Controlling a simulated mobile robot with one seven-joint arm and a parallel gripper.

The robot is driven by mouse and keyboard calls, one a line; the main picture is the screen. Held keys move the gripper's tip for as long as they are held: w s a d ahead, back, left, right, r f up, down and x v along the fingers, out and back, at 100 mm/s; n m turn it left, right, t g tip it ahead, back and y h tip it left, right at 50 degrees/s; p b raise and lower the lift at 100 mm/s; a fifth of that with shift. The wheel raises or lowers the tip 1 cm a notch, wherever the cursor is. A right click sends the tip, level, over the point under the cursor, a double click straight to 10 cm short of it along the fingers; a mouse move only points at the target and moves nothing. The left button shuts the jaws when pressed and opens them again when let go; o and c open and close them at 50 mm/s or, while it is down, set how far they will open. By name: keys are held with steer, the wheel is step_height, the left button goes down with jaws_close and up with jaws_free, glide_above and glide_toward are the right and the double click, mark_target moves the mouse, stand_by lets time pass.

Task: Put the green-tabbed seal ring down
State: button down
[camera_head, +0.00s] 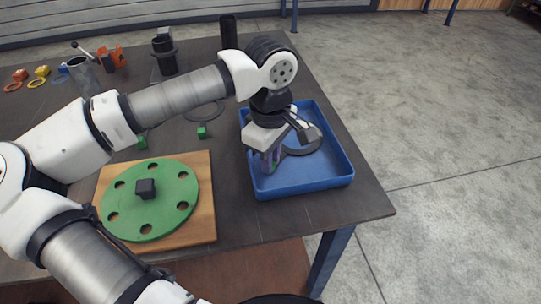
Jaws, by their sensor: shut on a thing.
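My gripper (270,162) points down inside the blue tray (348,178) at the table's right side. It is shut on the tab of a dark seal ring (309,148). A little green shows between the fingers, and most of the tab is hidden. The ring extends to the right of the fingers, low in the tray, partly covered by my wrist. I cannot tell whether it touches the tray floor.
A green flange disc (175,208) with holes and a dark block lies on a wooden board (203,232). Another dark ring with a green tab (202,132) lies left of the tray. Black pipe pieces (164,55) and coloured tools stand at the back.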

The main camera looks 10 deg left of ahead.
steer(key=c, duration=1.4)
jaws_free()
steer(key=shift+f, duration=0.1)
step_height(320, 180, up, 12)
steer(key=shift+r, duration=0.15)
steer(key=shift+r, duration=0.1)
